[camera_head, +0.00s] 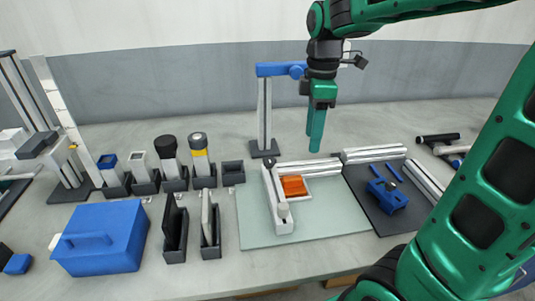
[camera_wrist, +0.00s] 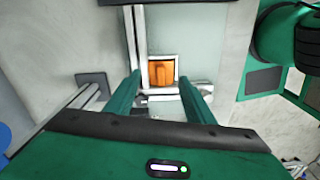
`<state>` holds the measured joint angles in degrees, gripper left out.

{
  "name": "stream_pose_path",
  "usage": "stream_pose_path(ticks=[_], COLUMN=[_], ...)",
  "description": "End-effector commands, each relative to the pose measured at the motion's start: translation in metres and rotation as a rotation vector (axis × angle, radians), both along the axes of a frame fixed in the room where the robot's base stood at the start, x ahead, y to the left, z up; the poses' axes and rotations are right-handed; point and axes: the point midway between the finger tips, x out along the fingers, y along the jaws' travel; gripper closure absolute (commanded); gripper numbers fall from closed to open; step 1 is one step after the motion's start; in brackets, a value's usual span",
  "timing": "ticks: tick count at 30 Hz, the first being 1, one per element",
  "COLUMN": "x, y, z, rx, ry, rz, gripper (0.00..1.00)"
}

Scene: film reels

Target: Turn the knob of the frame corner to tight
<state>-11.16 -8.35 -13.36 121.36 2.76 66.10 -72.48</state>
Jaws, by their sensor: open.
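The frame corner (camera_head: 283,224) is an L of two white bars on a pale green mat (camera_head: 330,220). A round grey knob (camera_head: 283,210) stands on the near end of one bar, and a small black knob-like piece (camera_head: 269,163) stands at the far corner. I cannot tell either one's setting. An orange piece (camera_head: 294,186) lies in a white tray inside the L. It also shows in the wrist view (camera_wrist: 162,75). My gripper (camera_head: 315,150) points down, open and empty, above and beyond the frame. In the wrist view my gripper (camera_wrist: 159,78) has its fingers apart.
To the right, a dark mat (camera_head: 390,222) holds a blue clamp-like part (camera_head: 387,195) beside white bars. To the left are a blue box (camera_head: 100,238), dark upright holders (camera_head: 175,230) and several cylinders in holders.

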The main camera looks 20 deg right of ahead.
Motion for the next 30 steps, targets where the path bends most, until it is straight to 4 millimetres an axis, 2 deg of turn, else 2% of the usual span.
stream_pose_path(ticks=[1, 6, 12, 16, 19, 30], x=[0.016, 0.053, 0.071, 0.074, 0.073, 0.073], y=[0.016, 0.057, 0.084, 0.088, 0.088, 0.087], z=[0.002, 0.01, 0.013, 0.008, -0.003, -0.066], rx=[-0.003, -0.007, -0.011, -0.011, -0.011, -0.012], ry=[0.001, -0.004, -0.005, -0.006, -0.002, -0.003], rz=[0.137, 0.525, 0.757, 0.794, 0.794, 0.789], gripper=[0.51, 0.51, 0.51, 0.51, 0.51, 0.51])
